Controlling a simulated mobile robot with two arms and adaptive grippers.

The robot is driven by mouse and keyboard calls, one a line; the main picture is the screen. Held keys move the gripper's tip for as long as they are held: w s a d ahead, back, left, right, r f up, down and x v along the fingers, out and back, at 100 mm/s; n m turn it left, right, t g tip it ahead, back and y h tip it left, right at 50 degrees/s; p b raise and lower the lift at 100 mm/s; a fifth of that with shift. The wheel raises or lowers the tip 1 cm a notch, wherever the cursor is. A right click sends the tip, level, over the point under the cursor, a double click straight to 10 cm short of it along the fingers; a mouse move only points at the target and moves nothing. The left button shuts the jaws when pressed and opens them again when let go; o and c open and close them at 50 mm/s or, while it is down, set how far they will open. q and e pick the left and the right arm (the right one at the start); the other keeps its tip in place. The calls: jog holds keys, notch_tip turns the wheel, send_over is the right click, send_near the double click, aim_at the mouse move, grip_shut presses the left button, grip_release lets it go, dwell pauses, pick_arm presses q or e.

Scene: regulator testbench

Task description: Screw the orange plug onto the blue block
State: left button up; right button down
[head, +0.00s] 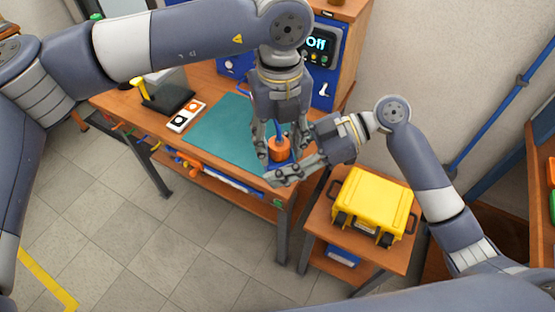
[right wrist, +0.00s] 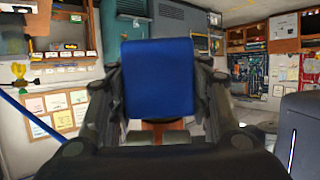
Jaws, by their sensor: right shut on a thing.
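The orange plug (head: 279,150) is in the head view at the front right corner of the workbench. It sits upright directly above the blue block (head: 274,166), with a blue part rising from its top. My left gripper (head: 279,143) points down with its fingers either side of the plug. Whether they touch it is unclear. My right gripper (head: 284,170) comes in from the right, shut on the blue block. The right wrist view shows the block (right wrist: 158,78) between the fingers, hiding much behind it. Whether the plug's thread is engaged is hidden.
The workbench carries a green mat (head: 215,133), a small tray with round buttons (head: 187,116) and a control panel reading "Off" (head: 317,43). A yellow case (head: 375,198) stands on a small table at the right. Open floor lies in front of the bench.

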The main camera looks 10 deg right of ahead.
pick_arm(q)
jog(key=c, duration=0.7)
jog(key=shift+m, duration=1.7)
jog(key=o, duration=1.2)
jog(key=shift+c, duration=0.2)
jog(key=shift+r, duration=2.25)
jog(key=shift+c, duration=0.3)
